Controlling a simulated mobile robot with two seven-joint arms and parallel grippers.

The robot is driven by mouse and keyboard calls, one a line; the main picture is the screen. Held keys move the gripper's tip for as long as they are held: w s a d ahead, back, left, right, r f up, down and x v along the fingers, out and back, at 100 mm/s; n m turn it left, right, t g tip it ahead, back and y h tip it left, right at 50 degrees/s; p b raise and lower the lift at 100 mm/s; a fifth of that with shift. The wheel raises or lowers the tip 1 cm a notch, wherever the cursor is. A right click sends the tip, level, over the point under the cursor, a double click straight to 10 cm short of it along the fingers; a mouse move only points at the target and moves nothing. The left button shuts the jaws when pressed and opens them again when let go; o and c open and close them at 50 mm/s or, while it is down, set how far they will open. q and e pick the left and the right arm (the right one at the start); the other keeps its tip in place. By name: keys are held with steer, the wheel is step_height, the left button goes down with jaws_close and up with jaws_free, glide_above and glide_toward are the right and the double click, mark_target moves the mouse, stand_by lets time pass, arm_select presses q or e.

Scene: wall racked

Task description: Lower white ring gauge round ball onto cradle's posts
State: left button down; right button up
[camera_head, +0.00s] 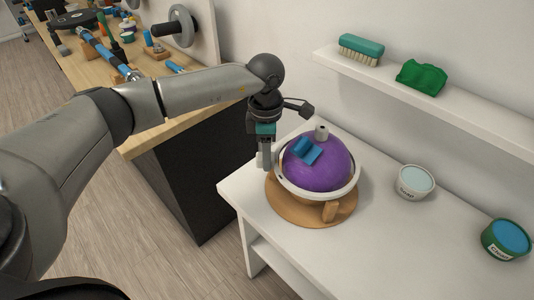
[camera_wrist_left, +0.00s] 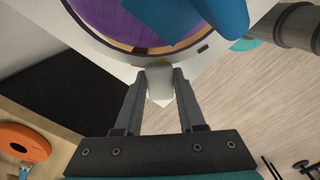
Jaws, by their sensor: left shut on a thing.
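The white ring gauge (camera_head: 294,187) is around the purple ball (camera_head: 322,172), below its top. The ball rests in a round wooden cradle (camera_head: 286,207); a short post (camera_head: 330,211) shows at the front, just under the ring. I cannot tell whether the ring touches it. My left gripper (camera_head: 266,163) is at the ring's left side, shut on its white tab. In the left wrist view the tab (camera_wrist_left: 160,82) sits between the fingers (camera_wrist_left: 160,96), with the ring (camera_wrist_left: 112,47) and ball (camera_wrist_left: 130,22) beyond. The cradle's other posts are hidden. My right gripper is not in view.
The white table (camera_head: 385,240) is free in front. Two tubs (camera_head: 414,183) (camera_head: 506,240) stand right. A wall shelf (camera_head: 440,98) holds a brush (camera_head: 361,50) and green cloth (camera_head: 421,77).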

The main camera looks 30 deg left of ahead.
arm_select(q)
steer(key=shift+f, duration=0.3)
steer(key=shift+c, duration=2.1)
jaws_free()
steer(key=shift+r, duration=0.1)
step_height(320, 180, up, 15)
steer(key=shift+a, duration=0.1)
